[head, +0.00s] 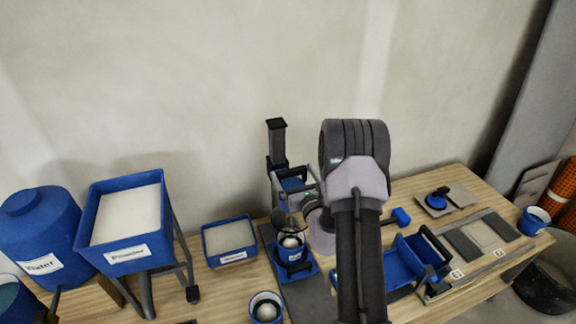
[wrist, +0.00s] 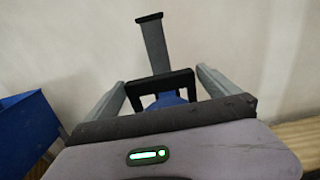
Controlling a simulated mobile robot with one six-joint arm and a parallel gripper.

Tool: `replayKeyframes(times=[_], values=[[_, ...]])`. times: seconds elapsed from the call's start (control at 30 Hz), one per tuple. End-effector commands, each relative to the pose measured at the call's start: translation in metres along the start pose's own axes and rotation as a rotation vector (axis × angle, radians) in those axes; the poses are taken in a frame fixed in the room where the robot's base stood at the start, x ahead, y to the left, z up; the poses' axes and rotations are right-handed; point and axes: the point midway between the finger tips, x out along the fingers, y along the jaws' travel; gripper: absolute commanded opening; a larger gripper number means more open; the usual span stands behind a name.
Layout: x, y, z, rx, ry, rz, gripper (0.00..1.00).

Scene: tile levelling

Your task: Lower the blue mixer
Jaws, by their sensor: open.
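The blue mixer shows in the head view as a dark upright column (head: 277,140) with a blue head (head: 291,184) low on it. A blue-based container with a pale round content (head: 290,242) stands below the head. My gripper (head: 291,174) is open at the mixer head. In the wrist view, my gripper's (wrist: 160,78) two grey fingers stand wide apart, with the mixer's black handle (wrist: 160,86) between them in the picture. Blue shows under the handle and the column (wrist: 153,42) rises behind. I cannot tell whether the fingers touch the handle.
The blue Powder hopper (head: 124,251) and Water tank (head: 38,235) stand at left. A shallow blue tray (head: 229,240) and a small blue cup (head: 265,307) are near the mixer. Blue troughs (head: 403,262) and framed tiles (head: 483,237) lie right of my arm. The wall is close behind.

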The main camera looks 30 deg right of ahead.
Motion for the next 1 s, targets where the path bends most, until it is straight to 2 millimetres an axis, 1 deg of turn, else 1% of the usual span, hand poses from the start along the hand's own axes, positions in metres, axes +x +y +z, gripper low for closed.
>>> replayKeyframes(times=[0.03,0.1,0.27,0.4,0.6,0.67,0.7,0.97,1.0], values=[[0.009,0.001,0.000,-0.001,-0.002,0.003,1.00],[0.021,0.001,0.000,0.000,-0.002,0.002,1.00],[0.038,0.001,0.000,0.000,-0.001,0.002,1.00],[0.044,0.001,0.000,0.001,0.000,0.002,1.00],[0.044,0.001,0.000,0.001,0.000,0.002,1.00],[0.044,0.001,0.000,0.001,0.000,0.002,0.90],[0.044,0.001,0.000,0.001,0.000,0.002,0.82],[0.044,0.001,0.000,0.001,0.000,0.002,0.31],[0.044,0.001,0.000,0.000,0.000,0.002,0.23]])
